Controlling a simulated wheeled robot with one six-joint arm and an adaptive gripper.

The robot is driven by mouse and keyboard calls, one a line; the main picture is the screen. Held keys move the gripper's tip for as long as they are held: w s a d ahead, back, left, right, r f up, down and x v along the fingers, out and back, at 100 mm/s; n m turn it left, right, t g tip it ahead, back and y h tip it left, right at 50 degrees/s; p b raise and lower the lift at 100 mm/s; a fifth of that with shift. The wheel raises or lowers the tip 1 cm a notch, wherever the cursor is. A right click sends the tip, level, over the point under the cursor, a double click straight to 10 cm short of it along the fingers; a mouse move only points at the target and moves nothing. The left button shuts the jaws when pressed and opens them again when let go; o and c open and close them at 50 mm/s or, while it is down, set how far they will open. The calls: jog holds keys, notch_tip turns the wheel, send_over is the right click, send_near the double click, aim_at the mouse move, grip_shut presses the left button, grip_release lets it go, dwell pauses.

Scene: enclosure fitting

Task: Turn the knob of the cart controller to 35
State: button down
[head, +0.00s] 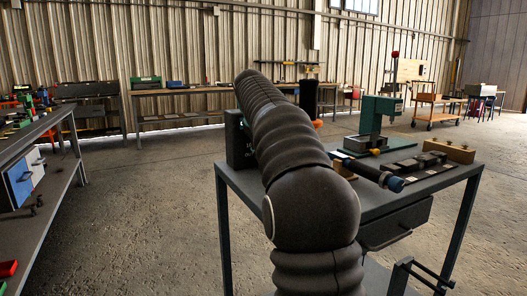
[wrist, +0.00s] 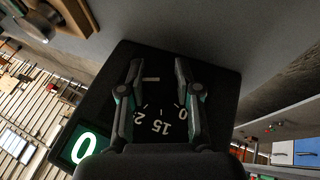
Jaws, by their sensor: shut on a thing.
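The cart controller is a black box (wrist: 226,82) with a dial face in the wrist view. White scale marks on it include 15, a 0 at the right and a 2 partly hidden by a finger. A green lit display (wrist: 86,147) shows 0. My gripper (wrist: 158,70) is over the dial, its two fingers shut on the dark knob (wrist: 152,92) from both sides. A short pale line shows between the fingers. The knob's outline is hard to make out, dark on dark. In the head view my arm hides the gripper and knob; part of the controller (head: 238,148) shows at its left.
The controller stands on a grey cart (head: 405,203) with a drawer. A green press (head: 376,118), a dark cylinder with a blue end (head: 372,173) and small blocks stand to the right. A shelf bench (head: 45,140) is at the left. Open concrete floor lies between.

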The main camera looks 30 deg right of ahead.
jog(key=c, duration=0.8)
grip_release()
jog(key=shift+d, duration=0.1)
jog(key=v, duration=1.2)
jog(key=shift+s, duration=0.1)
